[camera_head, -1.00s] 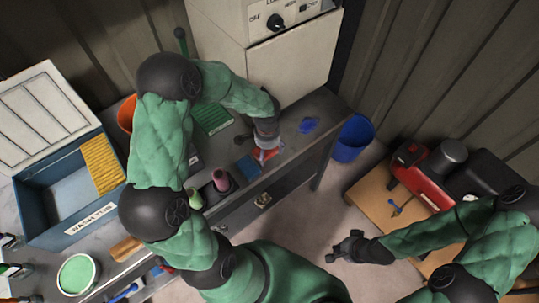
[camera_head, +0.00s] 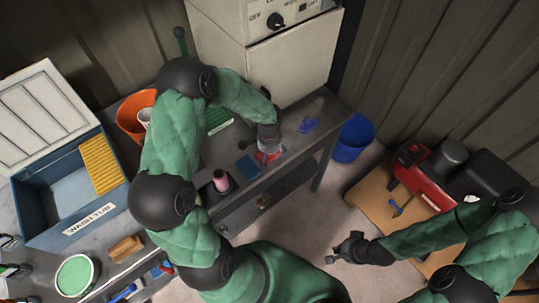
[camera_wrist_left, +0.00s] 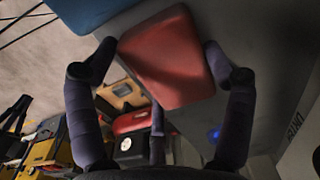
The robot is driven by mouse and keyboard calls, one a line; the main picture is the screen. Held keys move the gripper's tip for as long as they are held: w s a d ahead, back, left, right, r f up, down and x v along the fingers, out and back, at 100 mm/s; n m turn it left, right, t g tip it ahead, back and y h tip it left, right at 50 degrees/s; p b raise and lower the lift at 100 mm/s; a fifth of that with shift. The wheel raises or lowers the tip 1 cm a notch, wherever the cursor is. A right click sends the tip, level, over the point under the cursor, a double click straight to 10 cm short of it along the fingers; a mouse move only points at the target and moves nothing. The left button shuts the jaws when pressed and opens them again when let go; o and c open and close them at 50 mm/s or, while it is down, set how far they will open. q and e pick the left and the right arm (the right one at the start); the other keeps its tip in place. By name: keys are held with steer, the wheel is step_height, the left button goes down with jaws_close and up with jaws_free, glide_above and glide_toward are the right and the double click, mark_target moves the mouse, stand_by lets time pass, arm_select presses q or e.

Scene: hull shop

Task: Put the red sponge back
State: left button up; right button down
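The red sponge (camera_head: 266,157) is on the grey bench near its front right part, mostly hidden under my left gripper (camera_head: 268,150) in the head view. In the left wrist view the red sponge (camera_wrist_left: 168,58) fills the space between the fingers of my left gripper (camera_wrist_left: 160,52). The fingers are spread wide, one on each side of it; the right fingertip overlaps its edge, and firm contact cannot be made out. A flat blue piece (camera_head: 249,166) lies just left of the sponge. My right gripper (camera_head: 346,252) is empty with fingers apart, over the floor.
A blue wash tub (camera_head: 70,227) with its lid raised and an orange bucket (camera_head: 134,112) stand left. A pink cylinder (camera_head: 221,181) stands near the bench front. A cabinet (camera_head: 292,62) stands behind. A blue bucket (camera_head: 354,138) and red machine (camera_head: 424,180) are at right.

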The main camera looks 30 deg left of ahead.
mark_target(270, 156)
arm_select(q)
steer(key=shift+o, duration=1.1)
steer(key=shift+r, duration=0.5)
step_height(270, 156, up, 11)
steer(key=p, duration=0.2)
steer(key=s+d+f+n+h, duration=0.25)
steer(key=s+d+f, duration=0.25)
steer(key=d+f, duration=0.65)
steer(key=s+d+f+n+h, duration=0.1)
steer(key=s+d+f+n, duration=0.3)
steer(key=s+f, duration=0.5)
steer(key=shift+s+d+f, duration=0.4)
steer(key=shift+s+d, duration=0.45)
steer(key=shift+s, duration=0.2)
steer(key=shift+h, duration=0.25)
